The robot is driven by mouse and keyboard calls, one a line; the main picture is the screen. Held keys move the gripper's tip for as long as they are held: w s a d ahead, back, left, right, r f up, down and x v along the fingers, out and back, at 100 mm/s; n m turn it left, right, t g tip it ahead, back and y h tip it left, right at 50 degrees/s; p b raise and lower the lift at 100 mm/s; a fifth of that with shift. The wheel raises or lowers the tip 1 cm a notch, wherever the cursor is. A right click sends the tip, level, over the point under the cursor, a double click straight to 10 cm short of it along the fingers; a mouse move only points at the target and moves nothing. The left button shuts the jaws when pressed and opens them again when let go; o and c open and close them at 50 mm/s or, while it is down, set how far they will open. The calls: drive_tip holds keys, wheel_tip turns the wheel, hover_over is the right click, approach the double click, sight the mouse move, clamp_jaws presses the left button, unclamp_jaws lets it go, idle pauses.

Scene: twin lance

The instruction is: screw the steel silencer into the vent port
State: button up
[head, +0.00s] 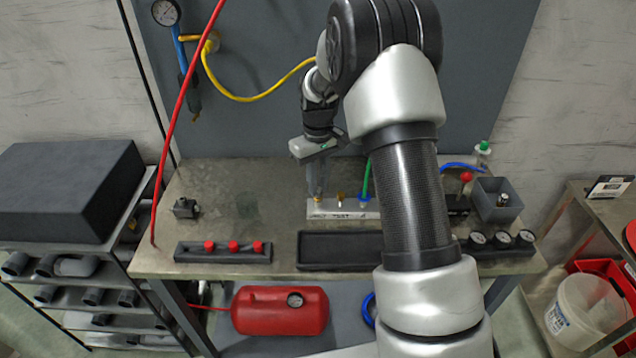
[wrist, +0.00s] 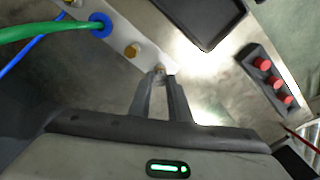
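My gripper (head: 316,190) points down at the left end of a light metal manifold block (head: 350,214). In the wrist view its two fingers (wrist: 161,76) close in around a small brass-toned fitting (wrist: 160,68) at the block. I cannot tell whether this fitting is the silencer or part of the port; the fingers hide most of it. A second brass fitting (head: 340,198) stands upright farther right on the block, and it also shows in the wrist view (wrist: 132,49). A small metallic piece (head: 503,199) shows in the grey bin (head: 490,212) on the right; it may be a steel silencer.
A green tube (head: 366,178) rises from a blue collar on the block. A black tray (head: 330,262) lies in front, a rack with red caps (head: 222,253) at front left, gauges (head: 500,238) at front right. A red hose (head: 181,90) hangs at left.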

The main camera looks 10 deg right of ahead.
drive_tip(key=shift+o, duration=1)
